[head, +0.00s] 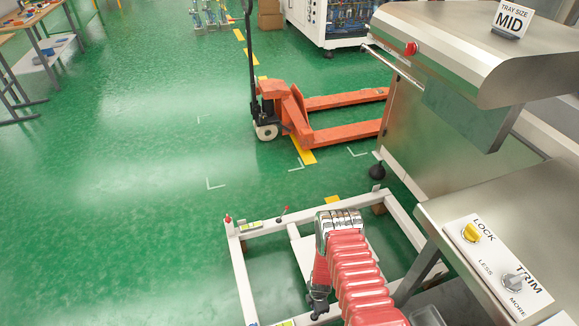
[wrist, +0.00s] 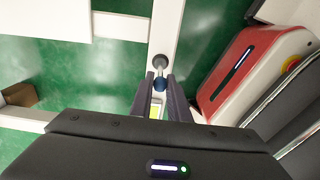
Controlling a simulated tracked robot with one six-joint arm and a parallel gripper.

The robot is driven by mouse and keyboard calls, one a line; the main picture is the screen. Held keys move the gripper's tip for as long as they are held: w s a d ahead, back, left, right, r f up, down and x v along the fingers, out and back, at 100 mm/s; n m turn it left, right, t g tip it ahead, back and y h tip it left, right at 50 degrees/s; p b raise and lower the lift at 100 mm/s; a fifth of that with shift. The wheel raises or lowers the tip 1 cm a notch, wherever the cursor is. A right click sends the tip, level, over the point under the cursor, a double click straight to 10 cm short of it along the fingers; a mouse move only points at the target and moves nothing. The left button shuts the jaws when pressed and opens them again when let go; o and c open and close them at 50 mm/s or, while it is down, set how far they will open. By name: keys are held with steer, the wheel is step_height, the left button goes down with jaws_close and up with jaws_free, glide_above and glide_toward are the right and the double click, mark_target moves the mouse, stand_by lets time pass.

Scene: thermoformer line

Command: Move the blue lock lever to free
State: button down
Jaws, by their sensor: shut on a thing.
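In the wrist view, the blue lock lever (wrist: 160,84) has a round blue knob and a short metal stem running up to a round grey pivot (wrist: 158,63) on a white rail (wrist: 165,35). My gripper (wrist: 160,88) is shut on the knob, with one dark finger on each side. In the head view, my gripper (head: 319,307) is a small dark shape low over the front of the white floor frame (head: 243,275). The lever cannot be made out there. No free or locked marking is readable.
A yellow-green level (wrist: 155,110) lies on the rail below the knob. A steel machine (head: 440,110) and control panel (head: 497,265) bound the right.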

steer(key=shift+s+a+f, duration=0.15)
steer(key=shift+s+a, duration=0.1)
steer(key=shift+s, duration=0.3)
steer(key=shift+s+a+f, duration=0.15)
steer(key=shift+s+a, duration=0.1)
steer(key=shift+a, duration=0.4)
steer(key=shift+s+a+f, duration=0.15)
steer(key=shift+s+a, duration=0.05)
steer(key=shift+a, duration=0.6)
steer(key=shift+s+a+f, duration=0.2)
steer(key=shift+a+f, duration=0.05)
steer(key=shift+a, duration=0.1)
steer(key=c, duration=2)
jaws_free()
steer(key=shift+c, duration=0.2)
steer(key=o, duration=0.4)
steer(key=shift+w, duration=0.25)
steer(key=shift+o, duration=0.3)
steer(key=shift+w+r, duration=0.1)
